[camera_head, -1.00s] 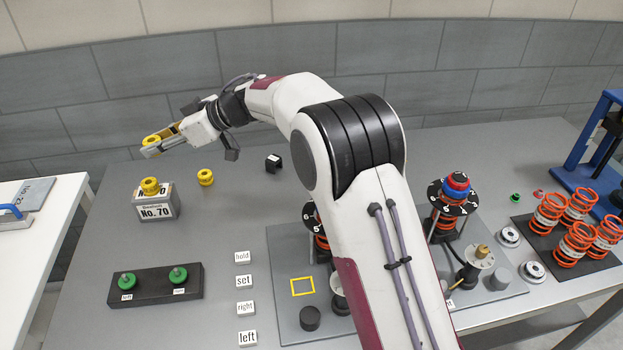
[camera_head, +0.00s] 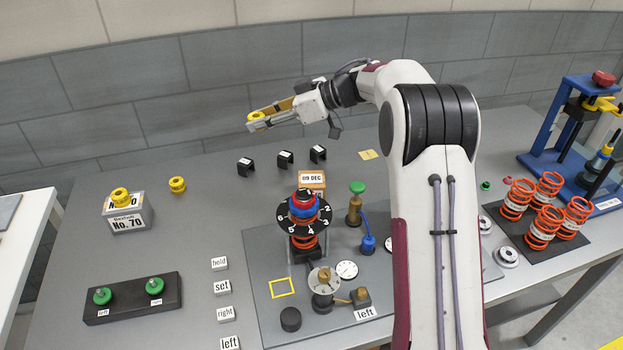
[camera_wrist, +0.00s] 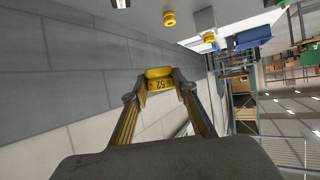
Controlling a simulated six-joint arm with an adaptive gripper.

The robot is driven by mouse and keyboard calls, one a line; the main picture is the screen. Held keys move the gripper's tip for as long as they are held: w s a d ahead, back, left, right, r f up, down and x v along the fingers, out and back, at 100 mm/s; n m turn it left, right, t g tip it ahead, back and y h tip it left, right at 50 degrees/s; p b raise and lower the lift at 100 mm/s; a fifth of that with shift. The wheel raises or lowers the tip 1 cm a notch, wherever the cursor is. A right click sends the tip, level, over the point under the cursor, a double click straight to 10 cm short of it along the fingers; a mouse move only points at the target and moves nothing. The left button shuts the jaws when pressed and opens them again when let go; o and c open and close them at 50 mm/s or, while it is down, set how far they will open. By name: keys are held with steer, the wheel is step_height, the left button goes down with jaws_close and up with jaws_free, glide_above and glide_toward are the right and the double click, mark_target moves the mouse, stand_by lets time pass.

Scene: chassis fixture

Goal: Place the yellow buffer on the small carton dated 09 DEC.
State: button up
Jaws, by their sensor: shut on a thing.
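My gripper (camera_head: 257,121) is shut on a yellow buffer (camera_head: 256,116) and holds it in the air above the back of the table. In the wrist view the held buffer (camera_wrist: 158,79) sits between the two fingers and shows the number 52. The small carton dated 09 DEC (camera_head: 312,179) is brown with a white label. It stands behind the left spring unit, to the right of and below my gripper in the head view. Its lower part is partly hidden by the unit.
Another yellow buffer (camera_head: 120,196) sits on the No. 70 box (camera_head: 128,219); one more (camera_head: 177,185) stands on the table.

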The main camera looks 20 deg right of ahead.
steer(key=m, duration=0.1)
glide_above(314, 173)
steer(key=shift+t+h, duration=0.3)
steer(key=shift+t, duration=0.1)
steer(key=shift+f, duration=2.45)
steer(key=shift+f, duration=3.15)
steer(key=shift+f, duration=1.85)
steer(key=shift+f, duration=0.1)
